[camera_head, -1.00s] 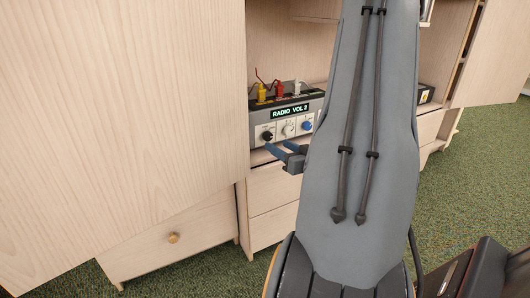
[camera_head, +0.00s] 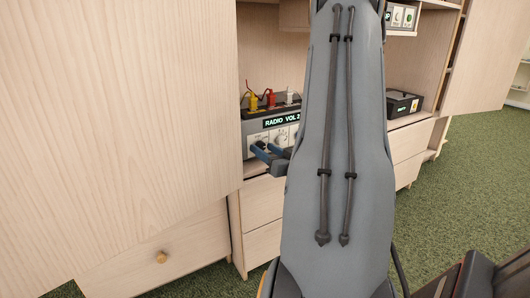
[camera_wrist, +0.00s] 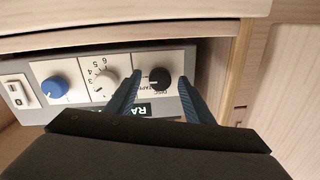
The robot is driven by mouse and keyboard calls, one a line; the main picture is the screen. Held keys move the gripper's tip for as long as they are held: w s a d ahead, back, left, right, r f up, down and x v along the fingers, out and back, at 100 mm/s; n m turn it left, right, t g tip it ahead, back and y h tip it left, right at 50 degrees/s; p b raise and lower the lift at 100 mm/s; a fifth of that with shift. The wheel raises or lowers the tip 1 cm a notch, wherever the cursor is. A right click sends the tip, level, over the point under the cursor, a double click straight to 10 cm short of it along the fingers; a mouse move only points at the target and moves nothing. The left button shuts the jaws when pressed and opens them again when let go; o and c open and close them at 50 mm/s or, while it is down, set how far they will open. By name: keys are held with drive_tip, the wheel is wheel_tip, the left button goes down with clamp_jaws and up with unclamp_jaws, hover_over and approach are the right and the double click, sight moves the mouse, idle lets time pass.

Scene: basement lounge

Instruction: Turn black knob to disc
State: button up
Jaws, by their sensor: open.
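The black knob (camera_wrist: 160,78) sits on the front panel of a grey audio unit (camera_wrist: 120,60), which the wrist view shows upside down. My gripper (camera_wrist: 161,80) is open, with one blue finger on each side of the black knob. I cannot tell whether the fingers touch it. Small lettering beside the knob is partly legible and includes what looks like "DISC". In the head view the unit (camera_head: 249,152) has a display (camera_head: 281,119) reading "RADIO VOL 2". My gripper (camera_head: 267,149) is in front of its left end there and largely hides the black knob.
A white numbered knob (camera_wrist: 104,82), a blue knob (camera_wrist: 55,87) and a rocker switch (camera_wrist: 18,92) share the panel. A wooden cabinet panel (camera_head: 120,110) is close on the left. A black box (camera_head: 402,104) sits on the right.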

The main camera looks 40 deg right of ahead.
drive_tip(key=c, duration=1)
drive_tip(key=shift+c, duration=0.2)
drive_tip(key=shift+n, duration=0.4)
drive_tip(key=n+p, duration=0.2)
drive_tip(key=n, duration=0.1)
drive_tip(key=shift+n, duration=0.3)
drive_tip(key=n+p, duration=0.1)
drive_tip(key=n, duration=0.3)
drive_tip(key=shift+r+g, duration=0.1)
drive_tip(key=shift+g, duration=0.3)
drive_tip(key=n, duration=0.4)
drive_tip(key=shift+n, duration=0.4)
drive_tip(key=n, duration=0.3)
drive_tip(key=shift+n+h+b, duration=0.3)
drive_tip(key=shift+n+b, duration=0.1)
